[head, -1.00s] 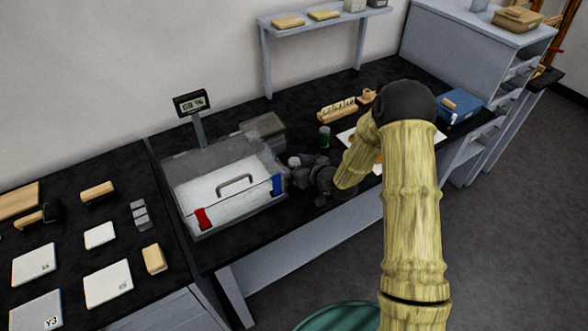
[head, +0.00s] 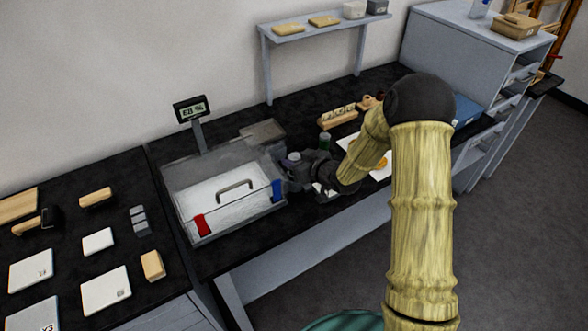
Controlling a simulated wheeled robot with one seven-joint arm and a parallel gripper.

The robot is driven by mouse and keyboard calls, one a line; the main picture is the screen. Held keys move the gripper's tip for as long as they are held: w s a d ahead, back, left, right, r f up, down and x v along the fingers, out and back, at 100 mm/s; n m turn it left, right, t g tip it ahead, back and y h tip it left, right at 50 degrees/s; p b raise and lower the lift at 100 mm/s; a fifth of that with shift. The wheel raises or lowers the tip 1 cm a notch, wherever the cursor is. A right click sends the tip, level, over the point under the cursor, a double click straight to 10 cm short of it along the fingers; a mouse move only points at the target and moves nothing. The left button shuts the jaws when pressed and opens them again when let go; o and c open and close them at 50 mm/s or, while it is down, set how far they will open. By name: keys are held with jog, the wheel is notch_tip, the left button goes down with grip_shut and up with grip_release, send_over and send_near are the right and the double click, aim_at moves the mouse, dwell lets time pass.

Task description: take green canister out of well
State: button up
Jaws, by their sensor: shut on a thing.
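A small dark green canister (head: 324,141) stands upright on the black bench, behind my gripper and right of the clear-walled case. My gripper (head: 291,170) is low beside the case's right end, left of and in front of the green canister, and apart from it. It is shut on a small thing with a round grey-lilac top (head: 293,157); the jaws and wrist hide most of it. I cannot make out a well; the gripper and arm cover part of the bench here.
The case (head: 237,207) has a handle, red and blue latches and a 68 % readout (head: 190,108) behind it. A wooden rack (head: 337,117) stands behind the canister. A white sheet (head: 378,172) lies partly under my arm. Tiles and blocks cover the left bench.

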aim_at(295, 156)
notch_tip(295, 156, up, 6)
jog(key=shift+f, duration=0.25)
jog(key=shift+r, duration=0.1)
dwell(0.4)
